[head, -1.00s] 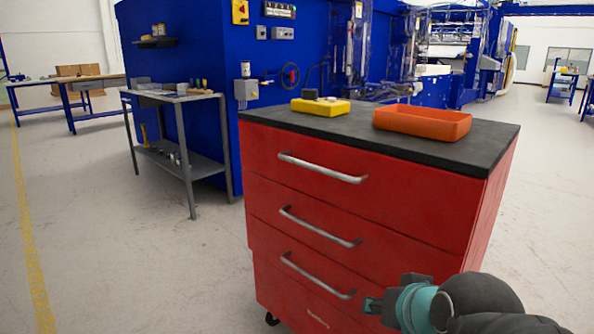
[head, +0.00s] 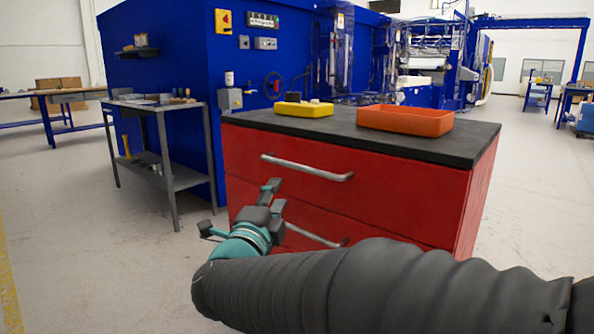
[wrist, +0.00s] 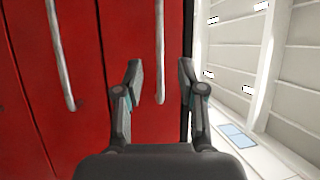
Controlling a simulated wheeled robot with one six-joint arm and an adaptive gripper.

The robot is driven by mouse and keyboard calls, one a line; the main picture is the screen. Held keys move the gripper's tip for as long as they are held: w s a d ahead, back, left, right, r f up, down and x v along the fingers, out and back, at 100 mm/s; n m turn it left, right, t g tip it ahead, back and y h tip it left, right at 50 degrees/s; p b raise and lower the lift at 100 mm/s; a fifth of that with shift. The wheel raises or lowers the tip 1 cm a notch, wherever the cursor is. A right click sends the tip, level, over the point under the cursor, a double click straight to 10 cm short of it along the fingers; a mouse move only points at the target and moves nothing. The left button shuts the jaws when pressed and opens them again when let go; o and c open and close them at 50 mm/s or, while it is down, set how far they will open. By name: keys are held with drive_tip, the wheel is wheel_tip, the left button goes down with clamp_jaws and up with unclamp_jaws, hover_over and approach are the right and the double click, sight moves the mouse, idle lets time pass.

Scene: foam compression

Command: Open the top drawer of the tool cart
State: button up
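The red tool cart (head: 400,190) stands in the middle of the head view with its drawers closed. The top drawer (head: 250,180) has a silver bar handle (head: 318,173). My gripper (head: 275,197) is in front of the cart, by the left part of the top drawer and just below its handle in the picture. In the wrist view my gripper (wrist: 160,70) is open, and the top handle (wrist: 160,40) shows between its fingers. I cannot tell whether the fingers touch it. The second handle (wrist: 60,55) is further left there. My forearm hides the lower drawers in the head view.
A yellow box (head: 303,109) and an orange tray (head: 405,120) sit on the cart's black top (head: 450,142). A grey side table (head: 160,107) stands left of the cart by a blue machine wall (head: 175,70). Floor at the left and right is clear.

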sight(295, 168)
drive_tip(key=shift+m+h, duration=0.4)
drive_tip(key=p+x, duration=0.1)
drive_tip(key=x, duration=1.2)
drive_tip(key=shift+w+d+f, duration=0.1)
drive_tip(key=shift+w, duration=0.15)
clamp_jaws()
